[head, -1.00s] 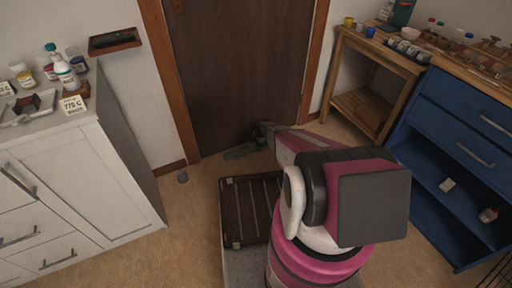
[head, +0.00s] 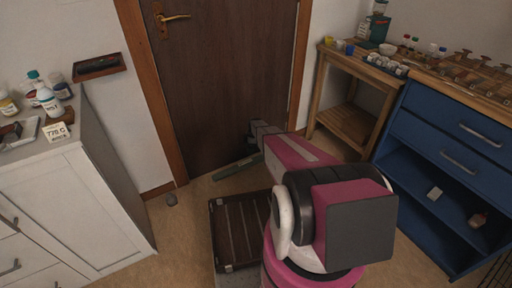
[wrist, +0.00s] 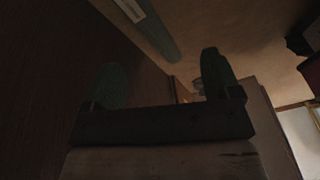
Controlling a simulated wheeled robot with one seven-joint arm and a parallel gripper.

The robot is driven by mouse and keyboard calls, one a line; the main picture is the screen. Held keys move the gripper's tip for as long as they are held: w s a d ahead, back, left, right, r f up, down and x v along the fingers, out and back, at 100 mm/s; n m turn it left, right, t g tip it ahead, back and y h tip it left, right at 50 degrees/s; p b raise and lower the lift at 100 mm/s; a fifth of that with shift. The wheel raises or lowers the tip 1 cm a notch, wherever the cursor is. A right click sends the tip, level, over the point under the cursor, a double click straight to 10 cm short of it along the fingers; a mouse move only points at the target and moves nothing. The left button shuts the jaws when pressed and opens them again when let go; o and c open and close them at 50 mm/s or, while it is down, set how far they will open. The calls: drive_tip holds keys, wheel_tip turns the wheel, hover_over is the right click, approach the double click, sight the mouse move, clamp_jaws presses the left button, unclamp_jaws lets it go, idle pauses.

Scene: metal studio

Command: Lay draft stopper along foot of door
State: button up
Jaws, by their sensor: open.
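The draft stopper (head: 237,167), a long grey-green bar, lies on the floor just in front of the door (head: 230,75), roughly parallel to its foot. Part of it is hidden behind my arm in the head view. In the wrist view the stopper (wrist: 152,25) shows a pale label, and a narrow strip of floor seems to separate it from the dark door (wrist: 45,70). My gripper (wrist: 160,68) is open and empty, its two green fingers apart, with the stopper beyond them. In the head view my gripper is mostly hidden by my arm near the door's foot.
A wooden bench (head: 340,115) and blue drawers (head: 440,165) stand at the right. The door is closed.

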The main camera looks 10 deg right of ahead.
drive_tip(key=s+a+r+m+h, duration=0.1)
drive_tip(key=s+r+m, duration=0.8)
drive_tip(key=s+r, duration=0.8)
drive_tip(key=s+a+r+m+t+h, duration=0.1)
drive_tip(key=s+r+m, duration=0.8)
drive_tip(key=s+r, duration=0.7)
drive_tip(key=shift+s+r+h, duration=0.3)
drive_tip(key=shift+s+r, duration=0.05)
drive_tip(key=shift+s, duration=0.25)
